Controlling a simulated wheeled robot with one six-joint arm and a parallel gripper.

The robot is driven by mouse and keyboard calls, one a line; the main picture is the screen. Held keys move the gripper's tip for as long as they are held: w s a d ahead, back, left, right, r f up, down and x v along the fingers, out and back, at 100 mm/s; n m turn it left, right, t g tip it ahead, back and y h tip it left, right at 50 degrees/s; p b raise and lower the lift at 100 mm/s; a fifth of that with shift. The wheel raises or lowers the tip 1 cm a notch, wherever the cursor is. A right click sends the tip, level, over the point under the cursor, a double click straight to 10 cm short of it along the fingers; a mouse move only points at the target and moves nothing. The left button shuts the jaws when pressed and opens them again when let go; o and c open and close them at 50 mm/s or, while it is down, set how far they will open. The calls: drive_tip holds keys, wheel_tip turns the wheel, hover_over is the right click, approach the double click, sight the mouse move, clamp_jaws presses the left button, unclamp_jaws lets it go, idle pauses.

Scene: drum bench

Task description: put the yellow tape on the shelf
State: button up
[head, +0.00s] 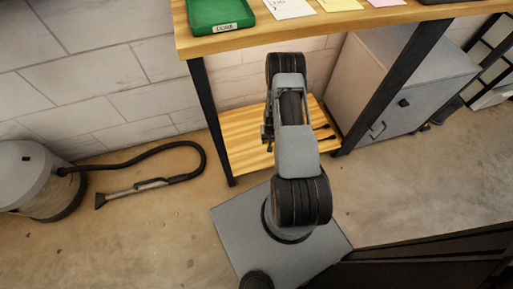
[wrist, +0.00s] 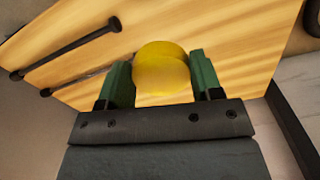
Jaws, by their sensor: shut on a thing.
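The yellow tape (wrist: 162,72) is between the two green fingers of my gripper (wrist: 161,80) in the wrist view. My gripper is shut on it. Behind the tape is the light wooden shelf (wrist: 225,45), low under the bench. The shelf also shows in the head view (head: 240,143), partly covered by my arm. I cannot tell whether the tape touches the shelf or hangs above it. In the head view my arm hides the tape and the fingers.
Dark rods (wrist: 75,47) with knobbed ends lie on the shelf, left of the tape. A grey cabinet (head: 425,85) stands right of the shelf. The bench top (head: 240,43) carries a green tray (head: 218,14). A vacuum hose (head: 190,150) lies on the floor to the left.

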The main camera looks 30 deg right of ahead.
drive_tip(key=b, duration=0.3)
hover_over(254, 154)
drive_tip(key=f, duration=0.6)
drive_tip(key=shift+d+f, duration=0.2)
drive_tip(key=shift+d, duration=0.2)
drive_tip(key=shift+w+a+f, duration=0.15)
drive_tip(key=shift+a+f, duration=0.1)
drive_tip(key=shift+f, duration=0.15)
drive_tip(key=shift+a+f+b, duration=0.1)
drive_tip(key=shift+f+b, duration=0.7)
drive_tip(key=shift+f, duration=0.8)
drive_tip(key=shift+f, duration=0.2)
drive_tip(key=o, duration=0.9)
drive_tip(key=shift+r, duration=0.1)
wheel_tip(254, 154, up, 12)
drive_tip(key=p, duration=0.4)
drive_tip(key=shift+r+p, duration=0.15)
drive_tip(key=shift+p, duration=0.25)
